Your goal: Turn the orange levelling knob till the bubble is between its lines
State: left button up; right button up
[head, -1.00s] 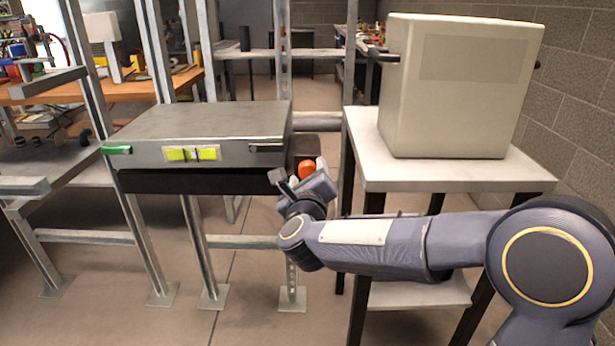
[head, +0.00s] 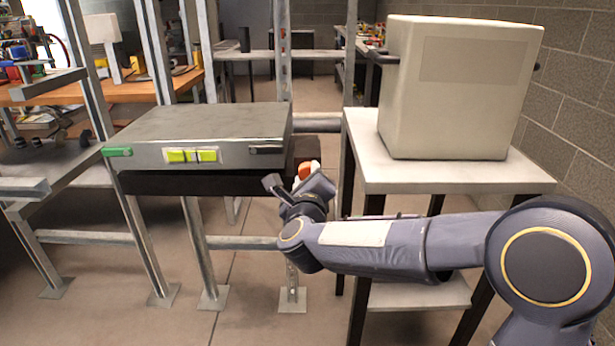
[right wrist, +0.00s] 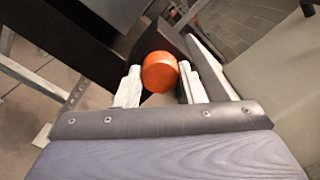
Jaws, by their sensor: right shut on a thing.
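The orange levelling knob (right wrist: 160,72) is round and sits between the two pale fingers of my right gripper (right wrist: 160,85) in the right wrist view. The fingers are shut on its sides. In the head view the knob (head: 305,172) shows only partly, beside the right end of a grey flat-topped unit (head: 205,122). A yellow-green level vial (head: 192,155) is on the unit's front face. It has a pale gap and dark marks near its middle, but the bubble's exact place is too small to tell. My left gripper is out of view.
A white stand (head: 455,178) with a large beige box (head: 450,90) is close to the right of my right gripper. Metal frame posts (head: 283,60) rise behind the grey unit. A cluttered wooden bench (head: 130,92) is at the back left. Floor shows between unit and stand.

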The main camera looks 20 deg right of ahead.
jog(key=n+p, duration=0.1)
jog(key=n, duration=0.5)
jog(key=shift+p, duration=0.4)
jog(key=n+p, duration=0.1)
jog(key=n, duration=0.2)
jog(key=shift+n+p, duration=0.3)
jog(key=shift+n, duration=0.1)
jog(key=n+p, duration=0.1)
jog(key=n, duration=0.2)
jog(key=shift+r+n+p, duration=0.1)
jog(key=shift+n+p, duration=0.3)
jog(key=n+p, duration=0.3)
jog(key=n, duration=0.2)
jog(key=shift+n+p, duration=1.1)
jog(key=shift+n, duration=1.4)
jog(key=shift+f, duration=0.2)
jog(key=o, duration=1)
